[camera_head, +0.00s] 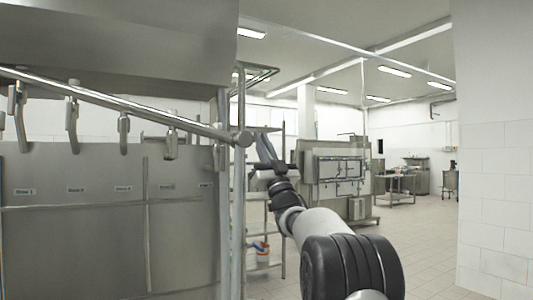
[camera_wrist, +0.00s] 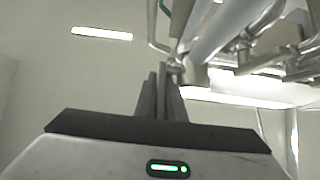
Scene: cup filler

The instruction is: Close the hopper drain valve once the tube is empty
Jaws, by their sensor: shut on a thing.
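The slanted steel tube (camera_head: 120,103) runs down to the right below the grey hopper (camera_head: 120,40) in the head view. Its lower right end carries a round end fitting (camera_head: 243,138), which looks like the drain valve. My gripper (camera_head: 263,143) is at this end, its dark fingers pointing up and left. In the wrist view the fingers (camera_wrist: 164,82) are close together, with their tips at a small metal part (camera_wrist: 175,69) by the pipework. They are shut on what appears to be the drain valve handle, mostly hidden between them. I cannot see inside the tube.
Several dosing valves (camera_head: 72,120) hang along the tube above a steel panel (camera_head: 75,230) with small labels. An upright post (camera_head: 239,220) stands close left of my arm. A shelf rack and a steel machine (camera_head: 340,180) stand behind. Tiled floor (camera_head: 430,255) is free at the right.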

